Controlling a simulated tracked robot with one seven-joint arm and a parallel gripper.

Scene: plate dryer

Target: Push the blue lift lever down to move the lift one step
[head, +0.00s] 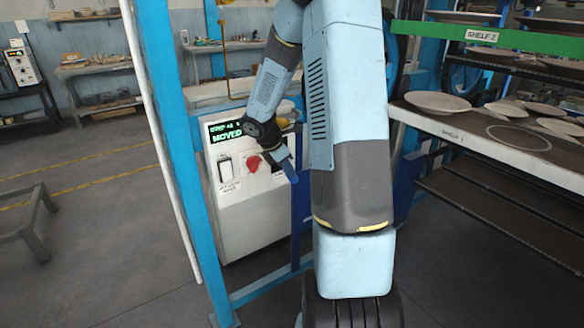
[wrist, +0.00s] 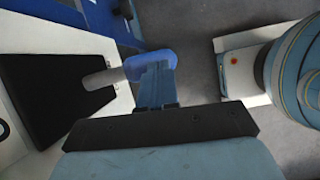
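The lift lever shows in the wrist view as a pale rod leaving a black slotted plate (wrist: 55,82), with a rounded blue knob (wrist: 138,66) at its end. My gripper (wrist: 154,72) has its blue fingers close together, with no gap visible between them. The fingers overlap the knob in the picture; whether they touch it I cannot tell. In the head view the control box (head: 245,222) stands behind my arm, and its display (head: 226,132) reads "MOVED" in green. A small blue piece there (head: 290,172) is finger or knob; I cannot tell which.
The box front carries a white switch (head: 225,168) and a red knob (head: 252,163). A blue frame post (head: 180,150) stands left of the box. A rack shelf (head: 480,142) with several plates is at the right. Open floor lies at the left.

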